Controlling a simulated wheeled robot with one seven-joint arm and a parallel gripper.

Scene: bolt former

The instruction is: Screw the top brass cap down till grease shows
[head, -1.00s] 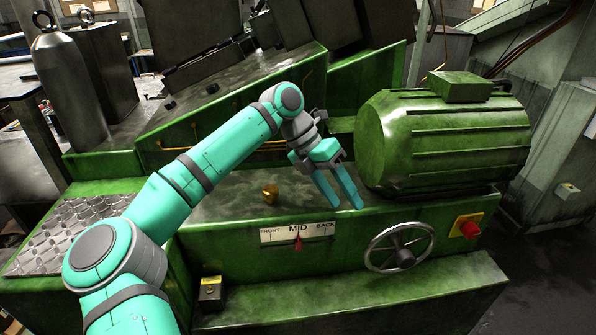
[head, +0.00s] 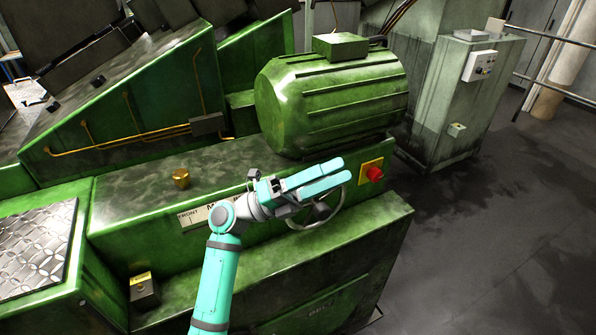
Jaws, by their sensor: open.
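One brass cap (head: 181,179) stands on the flat green top of the machine, left of the motor. It looks upright; no grease can be made out on it at this size. My gripper (head: 342,171) is to the right of the cap and well apart from it, in front of the motor and over the handwheel. Its two teal fingers point right and are open with nothing between them.
The ribbed green motor (head: 330,98) stands behind my gripper. The handwheel (head: 318,218) is partly hidden by my gripper. A red button (head: 374,174) is just right of the fingertips. My arm covers part of the FRONT-MID scale (head: 193,218). The floor at right is clear.

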